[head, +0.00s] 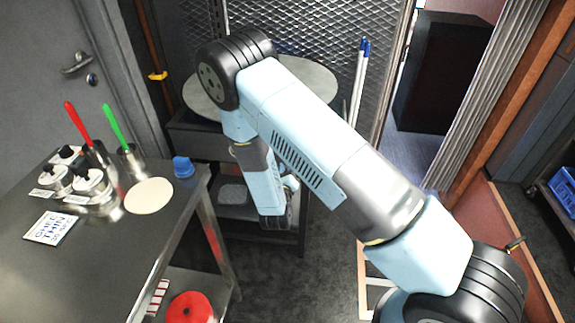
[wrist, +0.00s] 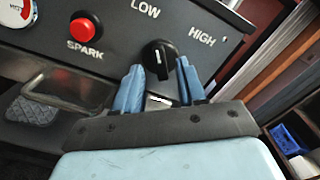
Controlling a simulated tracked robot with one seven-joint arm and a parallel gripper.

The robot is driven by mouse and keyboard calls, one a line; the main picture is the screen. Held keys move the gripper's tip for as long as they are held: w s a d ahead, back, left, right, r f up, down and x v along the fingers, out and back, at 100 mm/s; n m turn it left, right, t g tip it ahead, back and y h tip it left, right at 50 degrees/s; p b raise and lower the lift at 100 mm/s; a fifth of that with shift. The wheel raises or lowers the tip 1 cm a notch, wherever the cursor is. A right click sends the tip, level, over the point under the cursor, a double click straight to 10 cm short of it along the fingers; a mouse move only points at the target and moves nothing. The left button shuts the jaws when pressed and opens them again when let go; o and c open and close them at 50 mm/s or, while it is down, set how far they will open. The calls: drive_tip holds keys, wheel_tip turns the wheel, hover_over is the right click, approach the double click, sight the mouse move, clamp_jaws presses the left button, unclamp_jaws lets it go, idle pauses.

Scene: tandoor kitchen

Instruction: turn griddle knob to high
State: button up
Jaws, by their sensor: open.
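The griddle knob (wrist: 160,58) is black and round, with a short white mark, on the dark front panel in the wrist view. Its mark points roughly up in the picture, nearer the LOW label (wrist: 146,9) than the HIGH label (wrist: 202,37). My gripper (wrist: 158,75) is open, its blue fingers at the lower left and right of the knob. I cannot tell whether they touch it. The griddle's round grey plate (head: 312,82) shows behind my arm in the head view; the knob is hidden there.
A red SPARK button (wrist: 86,30) and a gauge (wrist: 16,12) are left of the knob. A metal handle (wrist: 60,85) sticks out below the panel. In the head view, a steel table (head: 95,255) with pots and utensils stands at left.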

drive_tip(key=shift+w+d, duration=0.1)
drive_tip(key=shift+w, duration=0.65)
clamp_jaws()
